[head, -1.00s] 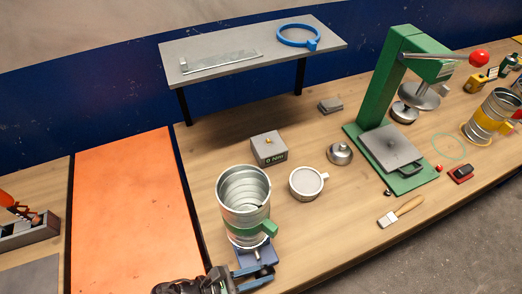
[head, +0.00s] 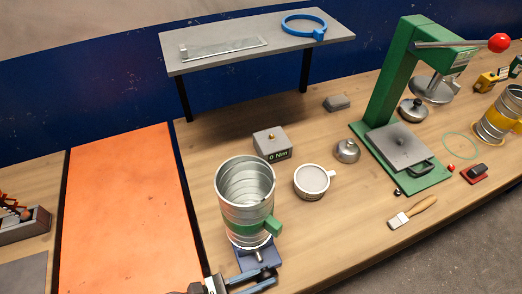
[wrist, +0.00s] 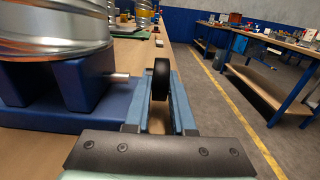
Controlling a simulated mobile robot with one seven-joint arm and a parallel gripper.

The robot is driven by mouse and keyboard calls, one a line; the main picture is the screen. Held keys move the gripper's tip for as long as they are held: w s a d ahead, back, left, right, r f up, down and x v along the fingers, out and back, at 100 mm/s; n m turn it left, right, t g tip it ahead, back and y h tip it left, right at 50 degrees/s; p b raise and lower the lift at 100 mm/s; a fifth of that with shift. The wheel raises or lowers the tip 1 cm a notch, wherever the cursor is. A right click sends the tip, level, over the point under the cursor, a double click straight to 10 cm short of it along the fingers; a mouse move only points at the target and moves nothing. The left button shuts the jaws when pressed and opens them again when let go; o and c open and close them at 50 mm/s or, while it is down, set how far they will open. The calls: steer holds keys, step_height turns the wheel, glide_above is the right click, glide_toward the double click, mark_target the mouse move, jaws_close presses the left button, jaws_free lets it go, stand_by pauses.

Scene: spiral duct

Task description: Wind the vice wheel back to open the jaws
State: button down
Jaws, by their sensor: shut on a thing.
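The blue vice (head: 257,255) stands at the front of the bench, below a ribbed metal duct (head: 240,180) with a green band. In the wrist view the vice's blue jaws (wrist: 85,83) are at the left under the duct, and a short metal shaft runs right from them. The dark vice wheel (wrist: 161,80) is seen edge-on at the end of that shaft. My gripper (wrist: 160,88) is shut on the wheel, one pale blue finger on each side.
A green press (head: 395,90) and a brush (head: 412,212) are to the right. A raised grey shelf (head: 240,48) is at the back. Bare bench lies right of the vice.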

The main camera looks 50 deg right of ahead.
stand_by(0.8)
steer(key=c, duration=0.8)
jaws_free()
steer(key=shift+o, duration=0.2)
steer(key=shift+a, duration=0.1)
